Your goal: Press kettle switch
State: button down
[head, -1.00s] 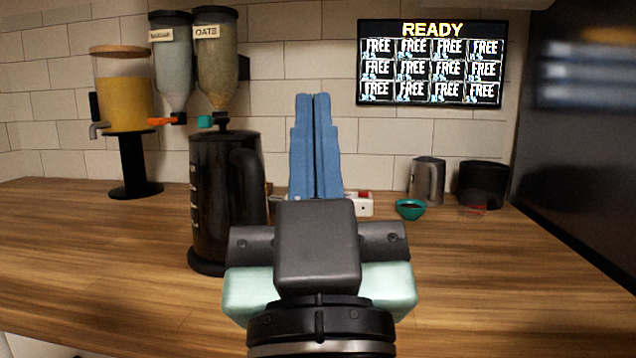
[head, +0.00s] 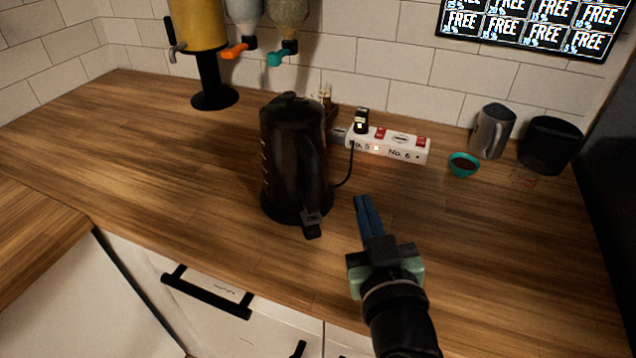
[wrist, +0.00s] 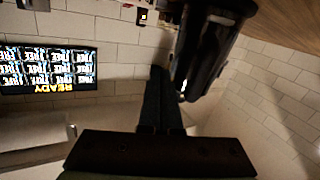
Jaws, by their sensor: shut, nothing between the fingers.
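The black kettle (head: 290,160) stands upright on the wooden counter in the head view, its handle toward the right. A small dark grey tab, which looks like the switch (head: 312,219), juts out at the base below the handle. My gripper (head: 362,198) is shut and empty, with its blue fingers together, to the right of the kettle and apart from the tab. In the wrist view, the dark fingers (wrist: 158,72) point up the picture, and part of the dark kettle (wrist: 210,45) shows just right of them.
A white power strip (head: 390,145) with red switches lies behind the kettle, with a black plug and cord. A teal bowl (head: 463,165), metal pitcher (head: 491,131) and black container (head: 550,145) stand at right. Dispensers (head: 203,50) stand at back left. The left counter is clear.

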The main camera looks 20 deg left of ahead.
aim_at(311, 217)
jog(key=shift+s+a+f+n+g+y+p, duration=0.2)
jog(key=shift+s+a+f+g+y+p, duration=0.3)
jog(key=shift+s+p, duration=0.9)
jog(key=shift+s+a+f+n+g+y+p, duration=0.15)
jog(key=shift+s+f+g+p, duration=0.55)
jog(key=shift+p, duration=1.25)
jog(key=shift+s+a+f+n+g+y+p, duration=0.35)
jog(key=shift+s+g+p, duration=0.35)
jog(key=shift+s+p, duration=0.75)
jog(key=shift+w+d+f, duration=0.1)
jog(key=shift+w, duration=0.2)
jog(key=p+x, duration=0.2)
jog(key=x, duration=0.7)
jog(key=shift+w+a, duration=0.25)
jog(key=shift+w+f, duration=0.1)
jog(key=shift+w, duration=0.05)
